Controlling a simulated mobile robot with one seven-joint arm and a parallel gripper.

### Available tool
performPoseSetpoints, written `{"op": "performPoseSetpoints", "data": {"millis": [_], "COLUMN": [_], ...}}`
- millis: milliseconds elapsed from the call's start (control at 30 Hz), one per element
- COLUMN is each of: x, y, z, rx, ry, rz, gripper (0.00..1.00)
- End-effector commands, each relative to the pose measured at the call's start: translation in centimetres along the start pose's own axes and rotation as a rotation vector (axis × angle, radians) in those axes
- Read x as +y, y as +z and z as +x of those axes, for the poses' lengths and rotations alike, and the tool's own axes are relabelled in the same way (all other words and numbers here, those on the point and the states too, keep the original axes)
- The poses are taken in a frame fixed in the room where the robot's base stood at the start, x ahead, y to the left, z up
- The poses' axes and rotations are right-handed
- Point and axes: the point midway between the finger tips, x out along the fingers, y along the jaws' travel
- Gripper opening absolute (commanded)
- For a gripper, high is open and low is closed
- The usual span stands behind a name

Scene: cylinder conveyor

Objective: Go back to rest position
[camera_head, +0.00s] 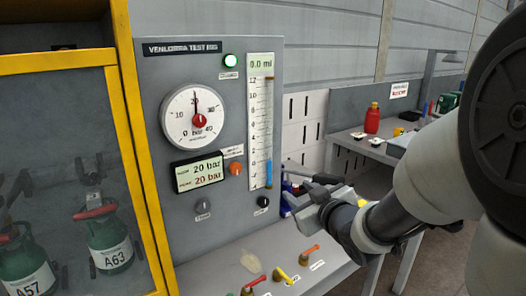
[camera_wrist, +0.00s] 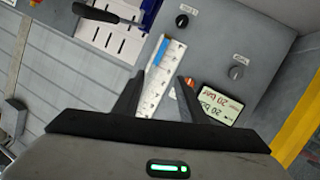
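My gripper (camera_head: 302,187) is in front of the lower right part of the grey test rig panel (camera_head: 215,60), apart from it. In the wrist view my gripper (camera_wrist: 158,88) has its two dark fingers spread apart with nothing between them. The panel carries a round pressure gauge (camera_head: 194,118), a display (camera_head: 199,172) reading 20 bar twice, and a tall scale (camera_head: 260,130) with a blue column near its bottom. The display (camera_wrist: 220,104) and scale (camera_wrist: 165,75) also show upside down in the wrist view.
Several small coloured valve handles (camera_head: 280,274) sit on the ledge below the panel. A yellow-framed cabinet (camera_head: 130,120) with green cylinders (camera_head: 108,240) stands at the left. A workbench (camera_head: 355,138) with a red bottle (camera_head: 372,118) stands behind at the right.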

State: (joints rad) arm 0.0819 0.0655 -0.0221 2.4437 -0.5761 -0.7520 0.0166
Motion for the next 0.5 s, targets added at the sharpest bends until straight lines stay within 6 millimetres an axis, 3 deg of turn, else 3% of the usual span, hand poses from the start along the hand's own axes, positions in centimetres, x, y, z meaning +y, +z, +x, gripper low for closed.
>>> {"op": "performPoseSetpoints", "data": {"millis": [100,200,333,500], "x": [2.7,3.5,2.3,-0.9], "y": [0.0,1.0,2.3,3.6], "z": [-3.9,-8.1,-13.9,-20.1], "rx": [-0.177,-0.335,-0.513,-0.681], "ry": [0.118,0.183,0.214,0.187], "rz": [0.045,0.123,0.241,0.368], "gripper": [0.38,0.38,0.38,0.38]}}
